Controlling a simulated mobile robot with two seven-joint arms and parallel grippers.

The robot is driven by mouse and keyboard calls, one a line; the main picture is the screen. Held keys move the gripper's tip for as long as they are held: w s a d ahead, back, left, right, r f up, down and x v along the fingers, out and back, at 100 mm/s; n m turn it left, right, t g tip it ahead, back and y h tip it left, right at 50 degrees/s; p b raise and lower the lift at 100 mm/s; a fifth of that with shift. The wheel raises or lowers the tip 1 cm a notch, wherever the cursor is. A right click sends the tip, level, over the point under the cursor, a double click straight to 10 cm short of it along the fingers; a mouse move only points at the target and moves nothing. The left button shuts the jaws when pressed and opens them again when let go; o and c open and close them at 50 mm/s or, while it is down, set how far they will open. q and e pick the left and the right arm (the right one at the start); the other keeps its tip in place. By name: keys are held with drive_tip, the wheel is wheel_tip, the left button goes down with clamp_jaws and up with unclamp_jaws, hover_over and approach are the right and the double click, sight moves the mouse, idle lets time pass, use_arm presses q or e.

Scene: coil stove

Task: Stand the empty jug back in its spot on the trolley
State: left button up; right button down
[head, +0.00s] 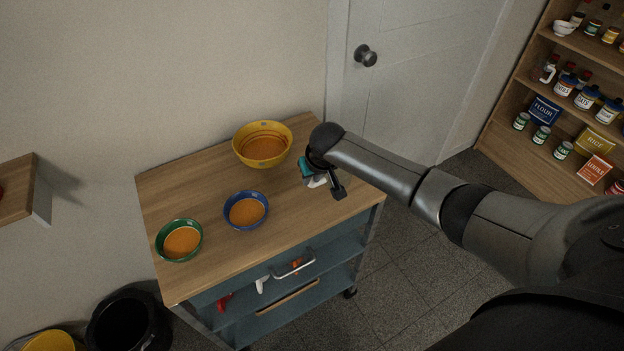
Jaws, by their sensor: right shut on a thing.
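The trolley (185,205) has a wooden top and stands against the wall. My right gripper (321,184) is over the right end of that top, pointing down. It is shut on a small pale thing, the jug (317,182) as far as I can tell. Only a white bit of it shows between the fingers; the gripper and wrist hide the rest. I cannot tell whether its base touches the wood. My left gripper is out of view.
A yellow bowl (240,152), a blue bowl (229,220) and a green bowl (163,252), each with orange contents, stand on the top, left of my gripper. The trolley's lower shelf holds red and white items. A door (420,70) and stocked shelves (500,120) are to the right.

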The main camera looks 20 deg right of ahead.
drive_tip(key=shift+f, duration=0.15)
drive_tip(key=shift+f, duration=0.15)
drive_tip(key=c, duration=0.8)
unclamp_jaws()
drive_tip(key=shift+s+r, duration=0.1)
drive_tip(key=shift+r, duration=0.35)
drive_tip(key=p+v, duration=0.3)
drive_tip(key=v, duration=0.8)
drive_tip(key=shift+s+r, duration=0.15)
drive_tip(key=shift+r, duration=0.05)
